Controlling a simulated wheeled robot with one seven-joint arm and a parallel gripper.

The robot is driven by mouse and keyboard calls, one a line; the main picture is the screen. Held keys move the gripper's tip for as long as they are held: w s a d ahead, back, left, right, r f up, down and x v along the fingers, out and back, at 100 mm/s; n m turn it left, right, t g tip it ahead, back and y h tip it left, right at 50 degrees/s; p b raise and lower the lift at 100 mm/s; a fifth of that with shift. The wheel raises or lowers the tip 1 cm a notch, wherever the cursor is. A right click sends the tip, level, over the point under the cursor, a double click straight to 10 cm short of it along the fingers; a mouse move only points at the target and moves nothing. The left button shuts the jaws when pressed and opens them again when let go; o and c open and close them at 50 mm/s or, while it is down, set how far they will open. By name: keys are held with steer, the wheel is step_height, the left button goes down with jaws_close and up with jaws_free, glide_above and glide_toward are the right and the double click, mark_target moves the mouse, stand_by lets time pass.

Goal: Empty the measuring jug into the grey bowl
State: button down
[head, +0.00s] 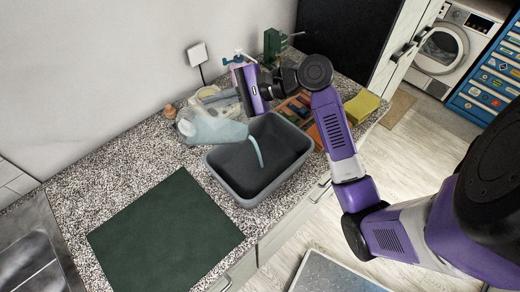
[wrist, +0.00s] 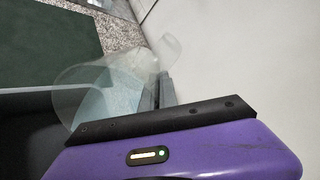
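The measuring jug (head: 210,130) is clear and tipped well over, with its mouth toward the grey bowl. Pale blue liquid lies in it, and a thin stream (head: 256,150) curves down into the bowl. The grey bowl (head: 236,193) is a dark rectangular tub on the worktop; its near wall shows, and little liquid can be made out inside. My gripper (head: 212,97) is up behind the jug and appears shut on its handle side. In the wrist view the jug (wrist: 105,90) is beside the fingers (wrist: 163,90); the exact grip is partly hidden.
A dark green mat (head: 165,235) lies left of the bowl, with a sink (head: 35,250) beyond it. A wooden rack (head: 300,108), a yellow block (head: 361,106) and a dark green device (head: 274,45) stand right and behind. The wall is close behind the jug.

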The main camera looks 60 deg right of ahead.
steer(key=shift+s+d+r+t+y+b, duration=0.2)
steer(key=shift+s+d+r+t+b, duration=0.15)
steer(key=shift+s, duration=0.3)
steer(key=shift+s+d+r+t+y+b, duration=0.15)
steer(key=shift+s+d+t+y+b, duration=0.1)
steer(key=shift+s+t+b, duration=0.3)
stand_by(0.5)
steer(key=shift+s+d+r+t+y+b, duration=0.3)
steer(key=shift+s+r+t, duration=0.2)
steer(key=shift+s, duration=0.1)
stand_by(0.6)
steer(key=shift+w+a+g+p, duration=0.15)
steer(key=shift+w+g+p, duration=0.15)
steer(key=shift+g+p, duration=0.15)
steer(key=shift+w+a+f+g, duration=0.15)
steer(key=shift+w+f+g, duration=0.1)
steer(key=w, duration=0.1)
steer(key=w+a+f+g+h+p, duration=0.1)
steer(key=w+f, duration=0.1)
steer(key=shift+a+g+h+p, duration=0.25)
steer(key=shift+g+h+p, duration=0.1)
steer(key=shift+g+p, duration=0.05)
steer(key=shift+w+f, duration=0.1)
